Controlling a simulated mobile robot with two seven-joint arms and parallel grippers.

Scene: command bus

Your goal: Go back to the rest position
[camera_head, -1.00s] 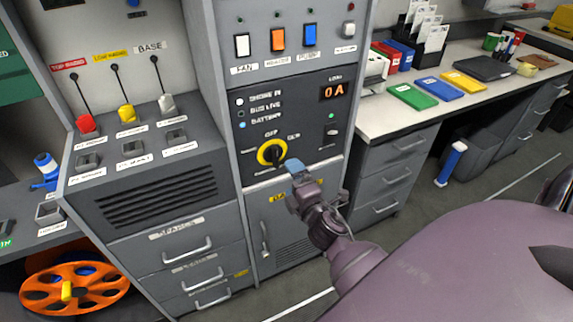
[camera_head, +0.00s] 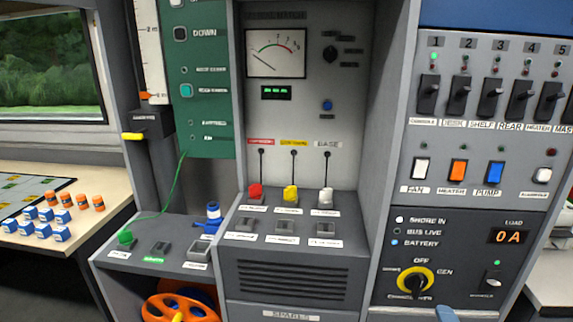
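A blue fingertip of my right gripper (camera_head: 447,314) shows at the bottom edge of the head view, just below and to the right of the yellow-ringed rotary knob (camera_head: 411,284). The fingertip looks apart from the knob. The rest of that gripper and its arm are cut off by the frame, so whether it is open or shut does not show. My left gripper is not in view.
A grey cabinet with switches stands at the right, with a load display (camera_head: 508,237) reading 0 A. A lever console (camera_head: 285,278) juts out in the middle. Blue and orange pieces sit on the left table (camera_head: 99,182). An orange reel (camera_head: 180,307) is below.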

